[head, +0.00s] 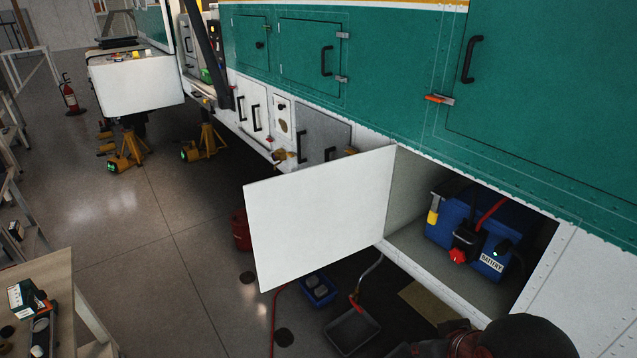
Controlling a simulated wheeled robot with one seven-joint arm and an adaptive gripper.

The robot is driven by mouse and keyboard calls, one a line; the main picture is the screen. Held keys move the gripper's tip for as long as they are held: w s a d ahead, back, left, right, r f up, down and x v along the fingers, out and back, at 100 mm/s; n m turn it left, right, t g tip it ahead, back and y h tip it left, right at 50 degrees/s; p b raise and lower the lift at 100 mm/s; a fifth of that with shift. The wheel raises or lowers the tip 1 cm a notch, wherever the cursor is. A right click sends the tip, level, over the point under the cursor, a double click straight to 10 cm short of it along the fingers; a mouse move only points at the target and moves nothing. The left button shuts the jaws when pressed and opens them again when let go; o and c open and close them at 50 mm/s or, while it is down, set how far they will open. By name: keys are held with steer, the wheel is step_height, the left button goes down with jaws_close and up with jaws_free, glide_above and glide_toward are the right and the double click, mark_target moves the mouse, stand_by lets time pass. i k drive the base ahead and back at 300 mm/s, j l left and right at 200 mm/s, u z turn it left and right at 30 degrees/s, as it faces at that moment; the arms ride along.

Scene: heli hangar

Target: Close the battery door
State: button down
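The white battery door (320,220) stands wide open in the head view, swung out to the left from the helicopter's side. Its hinged edge is on the right, at the left side of the compartment opening. Inside the open battery compartment (405,203) sits a blue battery (487,262) with a "BATTERY" label, a red knob, a red cable and a yellow-tipped part. My gripper is not visible in this view. A dark rounded shape with a reddish part beside it cuts into the bottom right and hides the lower corner; I cannot tell what it is.
A workbench (50,275) stands at lower left. Yellow jacks (128,152) stand farther back. The floor between bench and door is mostly clear.

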mark_target(301, 222)
steer(key=i+j+u, duration=0.1)
steer(key=u, duration=1.25)
steer(key=i, duration=1.9)
steer(key=i+j+z, duration=0.1)
steer(key=i+z, duration=0.2)
steer(key=i, duration=0.15)
steer(key=i+j+z, duration=0.25)
steer(key=i, duration=0.15)
steer(key=i+j+z, duration=0.3)
steer(key=z, duration=0.9)
steer(key=i+l+z, duration=0.1)
steer(key=z, duration=1.3)
steer(key=i+l+z, duration=0.1)
steer(key=z, duration=0.25)
steer(key=i+z, duration=0.15)
steer(key=z, duration=0.25)
steer(key=i+z, duration=0.15)
steer(key=z, duration=0.2)
steer(key=k+j+z, duration=0.15)
steer(key=k+j, duration=0.15)
steer(key=k, duration=0.2)
steer(key=k+j+z, duration=0.1)
steer(key=k, duration=0.45)
steer(key=j, duration=0.1)
